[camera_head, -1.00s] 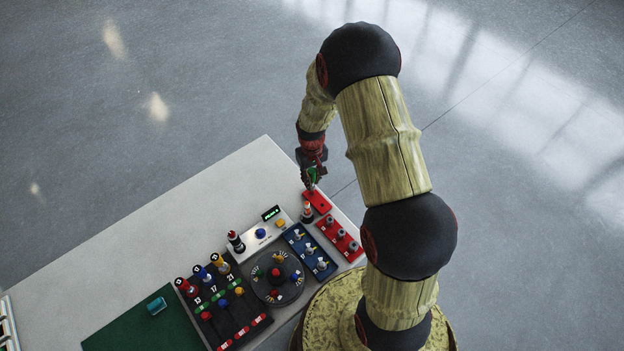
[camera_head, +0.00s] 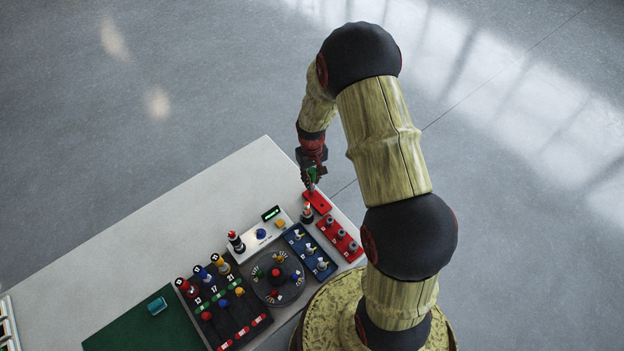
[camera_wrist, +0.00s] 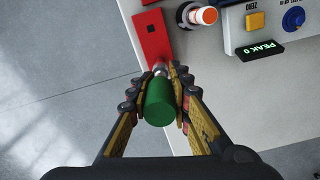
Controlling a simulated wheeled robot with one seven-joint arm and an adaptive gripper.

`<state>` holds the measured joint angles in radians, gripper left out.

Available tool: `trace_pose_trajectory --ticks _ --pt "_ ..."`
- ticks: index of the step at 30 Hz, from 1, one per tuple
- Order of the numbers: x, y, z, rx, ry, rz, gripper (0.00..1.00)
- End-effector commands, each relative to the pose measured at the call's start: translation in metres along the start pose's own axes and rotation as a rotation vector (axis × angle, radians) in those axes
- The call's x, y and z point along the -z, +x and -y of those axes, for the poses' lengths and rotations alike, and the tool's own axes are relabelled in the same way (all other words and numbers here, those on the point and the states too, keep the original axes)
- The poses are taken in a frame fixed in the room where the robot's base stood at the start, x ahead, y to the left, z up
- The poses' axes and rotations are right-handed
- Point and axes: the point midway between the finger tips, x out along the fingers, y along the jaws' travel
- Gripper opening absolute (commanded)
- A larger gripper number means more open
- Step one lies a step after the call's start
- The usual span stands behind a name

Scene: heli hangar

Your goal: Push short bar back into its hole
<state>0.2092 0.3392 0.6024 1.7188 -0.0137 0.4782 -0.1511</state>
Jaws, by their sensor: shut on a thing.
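My gripper (camera_wrist: 160,85) is shut on a green cylinder (camera_wrist: 159,103), with a finger on each side of it. This looks like the handle of the short bar, and a short metal part (camera_wrist: 160,68) shows at its far end. The metal end meets the near end of a red block (camera_wrist: 153,40) on the table. I cannot tell how deep it sits, as the fingers and handle hide the spot. A small dark hole shows farther along the block. In the head view my gripper (camera_head: 312,184) is at the upper-left end of the red block (camera_head: 318,202).
A white post with an orange ring (camera_wrist: 203,15) stands close beside the red block. A white panel with a green-lit display (camera_head: 271,213) is near it. A red strip (camera_head: 340,238), a blue strip (camera_head: 311,250) and a round dial (camera_head: 262,289) lie nearer. The table's far left side is bare.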

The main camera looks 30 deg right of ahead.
Motion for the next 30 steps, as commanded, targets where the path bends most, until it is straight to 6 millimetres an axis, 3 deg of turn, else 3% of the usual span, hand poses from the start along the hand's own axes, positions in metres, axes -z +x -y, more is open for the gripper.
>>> trace_pose_trajectory --ticks 23,30 --pt "0.001 -0.017 0.000 0.000 0.000 -0.001 0.00" --pt "0.001 -0.030 0.000 0.000 0.000 -0.002 0.00"
